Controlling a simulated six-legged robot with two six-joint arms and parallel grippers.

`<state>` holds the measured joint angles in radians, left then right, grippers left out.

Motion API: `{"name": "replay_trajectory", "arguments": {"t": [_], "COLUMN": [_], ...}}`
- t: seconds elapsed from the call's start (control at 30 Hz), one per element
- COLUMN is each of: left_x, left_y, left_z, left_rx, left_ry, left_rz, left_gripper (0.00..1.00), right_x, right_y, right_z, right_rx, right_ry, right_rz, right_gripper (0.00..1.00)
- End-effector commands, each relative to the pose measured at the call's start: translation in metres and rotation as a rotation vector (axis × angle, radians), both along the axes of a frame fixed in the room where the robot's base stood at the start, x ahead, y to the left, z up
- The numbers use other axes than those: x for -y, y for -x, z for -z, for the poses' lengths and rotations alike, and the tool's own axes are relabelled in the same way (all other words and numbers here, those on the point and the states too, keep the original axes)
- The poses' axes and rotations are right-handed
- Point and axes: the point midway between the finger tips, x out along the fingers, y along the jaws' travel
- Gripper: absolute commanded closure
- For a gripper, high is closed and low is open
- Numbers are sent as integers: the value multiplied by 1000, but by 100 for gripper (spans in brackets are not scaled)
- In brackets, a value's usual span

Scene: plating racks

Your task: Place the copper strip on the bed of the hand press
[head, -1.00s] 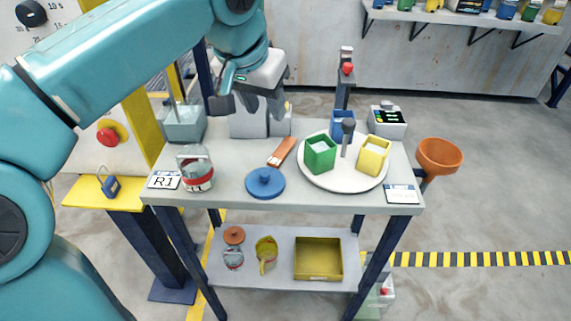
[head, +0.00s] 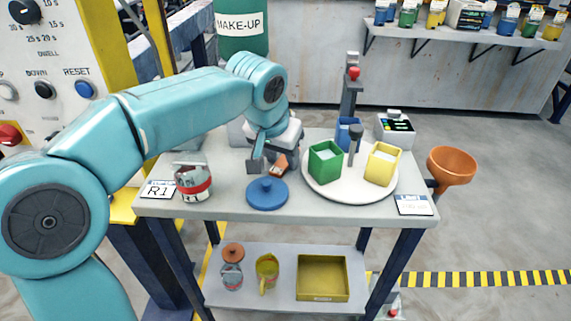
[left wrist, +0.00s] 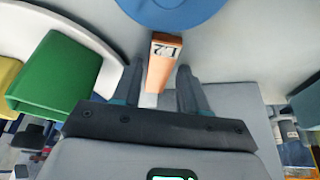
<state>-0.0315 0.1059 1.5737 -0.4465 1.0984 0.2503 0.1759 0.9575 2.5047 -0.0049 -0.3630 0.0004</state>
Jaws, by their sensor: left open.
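The copper strip (head: 279,166) lies on the grey table top, behind the blue round lid, partly hidden by my left gripper (head: 270,163). In the left wrist view the copper strip (left wrist: 161,62), marked L2, lies between the two spread fingers of my left gripper (left wrist: 160,75), with a gap on each side. The gripper is open and holds nothing. A tall grey post with a red knob (head: 353,73) stands at the back right of the table; it may be the hand press. Its foot is hidden, so I see no bed. My right gripper is out of view.
The blue lid (head: 267,193) lies in front of the strip. A white round plate (head: 341,192) holds green, yellow and blue cups. A jar (head: 193,183) stands left. A small device (head: 395,127) and orange funnel (head: 452,166) are at the right.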

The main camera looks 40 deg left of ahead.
Motion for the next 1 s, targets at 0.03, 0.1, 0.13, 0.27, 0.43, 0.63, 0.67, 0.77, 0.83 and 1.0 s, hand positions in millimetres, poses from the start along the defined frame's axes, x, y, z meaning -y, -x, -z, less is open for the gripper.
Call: {"name": "replay_trajectory", "arguments": {"t": [0.03, 0.1, 0.13, 0.27, 0.43, 0.63, 0.67, 0.77, 0.83, 1.0], "left_x": [-1, 0, 0, 0, 0, 0, 0, 0, 0, 0], "left_y": [-1, -1, -1, -1, -1, -1, -1, -1, -1, -2], "left_z": [2, 1, 1, 1, 0, -1, -2, -9, -18, -51], "left_rx": [1, 1, 1, 1, 3, 3, 3, 3, 5, 7], "left_ry": [0, 0, 0, 0, 0, 0, 0, 0, 0, 0], "left_rz": [-1, -1, -1, -1, -1, -1, -1, 0, -1, -2], "left_gripper": [57, 57, 57, 77, 100, 100, 100, 100, 100, 100], "right_x": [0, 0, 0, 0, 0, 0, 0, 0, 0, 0], "right_y": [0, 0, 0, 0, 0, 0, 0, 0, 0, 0], "right_z": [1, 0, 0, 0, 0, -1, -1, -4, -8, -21], "right_rx": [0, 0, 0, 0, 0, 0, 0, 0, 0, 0], "right_ry": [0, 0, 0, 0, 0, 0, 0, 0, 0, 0], "right_rz": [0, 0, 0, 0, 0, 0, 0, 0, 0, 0], "right_gripper": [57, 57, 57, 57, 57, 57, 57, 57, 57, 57]}}
